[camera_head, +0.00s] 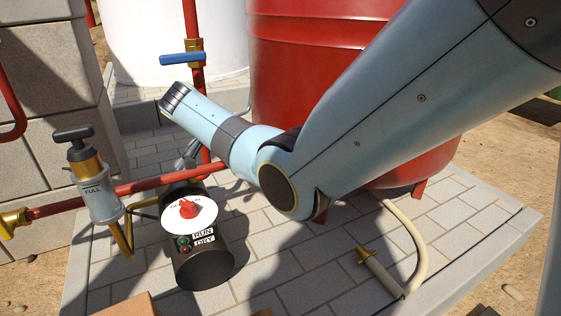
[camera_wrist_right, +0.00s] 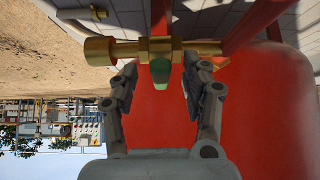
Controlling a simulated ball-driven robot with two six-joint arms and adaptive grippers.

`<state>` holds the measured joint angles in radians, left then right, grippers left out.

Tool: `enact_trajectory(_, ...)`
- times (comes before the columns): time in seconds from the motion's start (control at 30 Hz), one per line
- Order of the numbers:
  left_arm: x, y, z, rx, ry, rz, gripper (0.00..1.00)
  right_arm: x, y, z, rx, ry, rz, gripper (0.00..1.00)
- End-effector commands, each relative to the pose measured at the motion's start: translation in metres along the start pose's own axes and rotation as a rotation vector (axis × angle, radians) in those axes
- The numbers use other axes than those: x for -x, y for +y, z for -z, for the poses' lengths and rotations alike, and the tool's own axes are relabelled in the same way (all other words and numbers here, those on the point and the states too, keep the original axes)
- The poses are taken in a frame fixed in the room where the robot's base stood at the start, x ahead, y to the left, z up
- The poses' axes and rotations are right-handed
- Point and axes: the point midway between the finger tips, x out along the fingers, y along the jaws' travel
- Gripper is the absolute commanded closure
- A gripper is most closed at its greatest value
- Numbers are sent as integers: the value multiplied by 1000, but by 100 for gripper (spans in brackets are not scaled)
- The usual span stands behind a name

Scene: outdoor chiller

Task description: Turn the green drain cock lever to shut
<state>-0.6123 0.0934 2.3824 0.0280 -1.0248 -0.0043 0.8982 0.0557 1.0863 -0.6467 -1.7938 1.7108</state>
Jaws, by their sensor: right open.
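In the right wrist view, a brass drain cock (camera_wrist_right: 148,47) lies across the picture, with a long barrel on its left. Its green lever (camera_wrist_right: 160,71) sits at the middle of the body and is seen nearly end-on. My right gripper (camera_wrist_right: 160,84) is open, with one finger on each side of the lever and a gap to it on both sides. In the head view, a small part of my right gripper (camera_head: 187,156) shows beside the red pipe, below my forearm. The green lever does not show there. My left gripper is not in view.
A red tank (camera_head: 310,70) stands behind my arm. A red pipe (camera_head: 150,184) crosses by a black pump (camera_head: 203,262) with a red dial. A blue-handled valve (camera_head: 183,58) is on the upright pipe. A hose (camera_head: 408,235) lies on the paving at right.

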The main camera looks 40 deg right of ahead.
Motion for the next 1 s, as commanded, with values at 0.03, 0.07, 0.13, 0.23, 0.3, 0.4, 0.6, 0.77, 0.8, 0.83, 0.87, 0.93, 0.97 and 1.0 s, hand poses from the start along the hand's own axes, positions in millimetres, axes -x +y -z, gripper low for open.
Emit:
enact_trajectory(0.03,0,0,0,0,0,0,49,0,0,0,0,0,0,53)
enact_trajectory(0.07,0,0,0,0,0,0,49,0,0,0,0,0,1,49)
enact_trajectory(0.13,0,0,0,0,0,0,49,0,0,0,0,0,1,40)
enact_trajectory(0.23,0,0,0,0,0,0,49,0,0,0,0,0,1,30)
enact_trajectory(0.3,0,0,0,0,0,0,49,0,0,0,0,0,1,30)
enact_trajectory(0.4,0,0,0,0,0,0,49,0,0,0,0,0,1,30)
enact_trajectory(0.6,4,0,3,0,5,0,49,8,0,1,0,-1,3,30)
enact_trajectory(0.77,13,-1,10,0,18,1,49,26,-1,3,-1,-2,5,30)
enact_trajectory(0.8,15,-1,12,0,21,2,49,32,-1,3,-1,-3,6,30)
enact_trajectory(0.83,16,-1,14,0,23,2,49,35,-1,2,-1,-3,6,30)
enact_trajectory(0.87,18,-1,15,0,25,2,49,39,-1,2,-1,-3,6,30)
enact_trajectory(0.93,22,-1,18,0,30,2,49,47,-1,3,-1,-2,5,30)
enact_trajectory(0.97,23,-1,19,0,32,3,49,51,-1,3,-1,-1,5,30)
enact_trajectory(1.0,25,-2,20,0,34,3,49,55,-1,2,-1,-1,4,30)
